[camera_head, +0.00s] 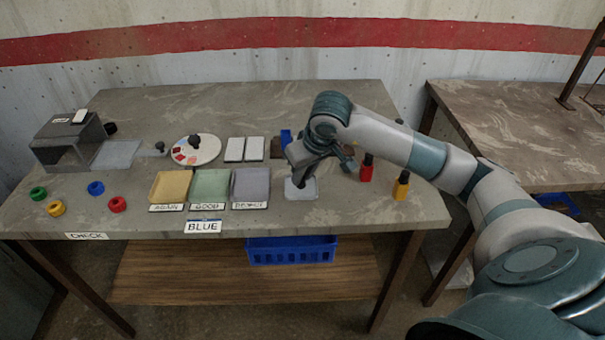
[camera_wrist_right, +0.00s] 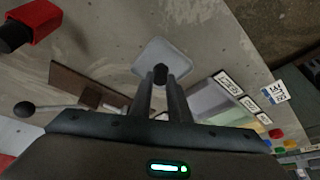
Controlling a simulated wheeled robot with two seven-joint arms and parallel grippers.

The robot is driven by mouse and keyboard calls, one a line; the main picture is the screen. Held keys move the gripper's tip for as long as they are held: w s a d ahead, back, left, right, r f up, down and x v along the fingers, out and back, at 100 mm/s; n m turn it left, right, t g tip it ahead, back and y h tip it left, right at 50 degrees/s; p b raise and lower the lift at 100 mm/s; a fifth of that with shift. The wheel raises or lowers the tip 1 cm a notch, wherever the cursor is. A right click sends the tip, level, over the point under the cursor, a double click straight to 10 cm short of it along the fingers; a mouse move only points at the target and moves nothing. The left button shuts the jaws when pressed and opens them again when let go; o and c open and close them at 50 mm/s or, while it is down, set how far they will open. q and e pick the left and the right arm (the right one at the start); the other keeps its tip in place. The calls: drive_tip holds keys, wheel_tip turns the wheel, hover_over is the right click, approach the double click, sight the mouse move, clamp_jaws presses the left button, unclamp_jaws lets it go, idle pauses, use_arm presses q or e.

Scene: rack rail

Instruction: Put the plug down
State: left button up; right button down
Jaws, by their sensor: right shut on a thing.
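My right gripper (camera_head: 301,182) is over the small light grey pad (camera_head: 307,194) at the front of the table. In the right wrist view the two fingers (camera_wrist_right: 160,84) are shut on a small dark plug (camera_wrist_right: 160,74), whose rounded end shows between the fingertips. The pad (camera_wrist_right: 172,53) lies just beyond the plug in that view. Whether the plug touches the pad, I cannot tell. In the head view the fingers mostly hide the plug. My left gripper is in no view.
Left of the pad are three trays, yellow (camera_head: 171,187), green (camera_head: 210,186) and grey-violet (camera_head: 250,184), with labels in front. A red bottle-like piece (camera_head: 366,173) and a yellow one (camera_head: 401,190) stand right of the pad. Coloured rings (camera_head: 96,188) lie at the left.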

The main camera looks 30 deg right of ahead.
drive_tip(key=c, duration=1.7)
unclamp_jaws()
drive_tip(key=shift+o, duration=0.2)
